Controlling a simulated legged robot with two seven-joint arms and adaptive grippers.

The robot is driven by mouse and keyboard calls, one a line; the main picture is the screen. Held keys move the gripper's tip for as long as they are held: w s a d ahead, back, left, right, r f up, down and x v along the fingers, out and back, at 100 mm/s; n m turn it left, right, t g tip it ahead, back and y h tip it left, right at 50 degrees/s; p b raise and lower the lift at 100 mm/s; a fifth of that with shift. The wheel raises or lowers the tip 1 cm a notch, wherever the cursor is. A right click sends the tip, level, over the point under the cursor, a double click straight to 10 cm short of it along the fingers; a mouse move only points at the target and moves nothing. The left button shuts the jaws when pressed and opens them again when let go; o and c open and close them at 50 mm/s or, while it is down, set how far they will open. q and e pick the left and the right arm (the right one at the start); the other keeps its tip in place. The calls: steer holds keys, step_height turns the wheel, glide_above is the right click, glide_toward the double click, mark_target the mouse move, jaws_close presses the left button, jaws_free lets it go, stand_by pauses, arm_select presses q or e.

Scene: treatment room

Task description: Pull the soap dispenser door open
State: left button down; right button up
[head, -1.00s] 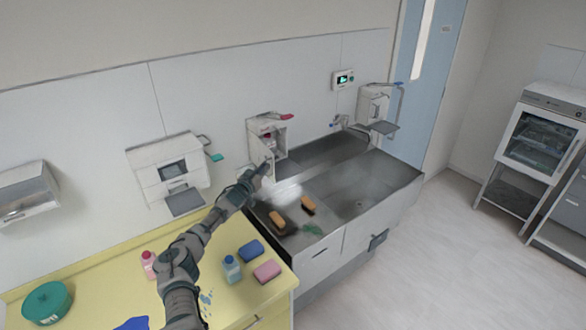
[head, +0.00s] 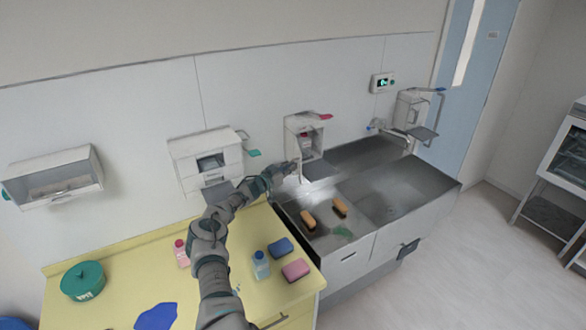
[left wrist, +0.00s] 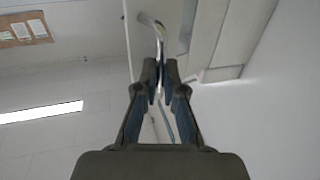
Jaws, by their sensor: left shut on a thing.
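The soap dispenser (head: 292,125) is a white wall box with a pink-red lever on top, above the sink's left end. Its front stands open, and a pink-topped bottle (head: 305,142) shows inside. The door is a thin pale panel, seen nearly edge-on at the box's lower front; my gripper partly hides it. My left gripper (head: 290,168) is at this door. In the left wrist view, the gripper (left wrist: 160,82) is shut on a curved metal handle (left wrist: 157,30) beside pale panels. My right gripper is not in view.
A yellow counter (head: 125,262) carries a teal pot (head: 82,281), bottles and sponges. Another dispenser (head: 205,160) hangs left, and one with a blue lever (head: 408,110) hangs right.

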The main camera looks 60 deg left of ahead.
arm_select(q)
steer(key=c, duration=1.3)
jaws_free()
steer(key=shift+a+r, duration=0.35)
steer(key=shift+r, duration=0.25)
steer(key=shift+c, duration=0.2)
steer(key=shift+o, duration=0.4)
steer(key=shift+w+a+f, duration=0.2)
steer(key=shift+a+f, duration=0.25)
steer(key=shift+f, duration=0.3)
steer(key=v, duration=0.7)
steer(key=shift+s+d, duration=0.2)
steer(key=shift+c, duration=0.3)
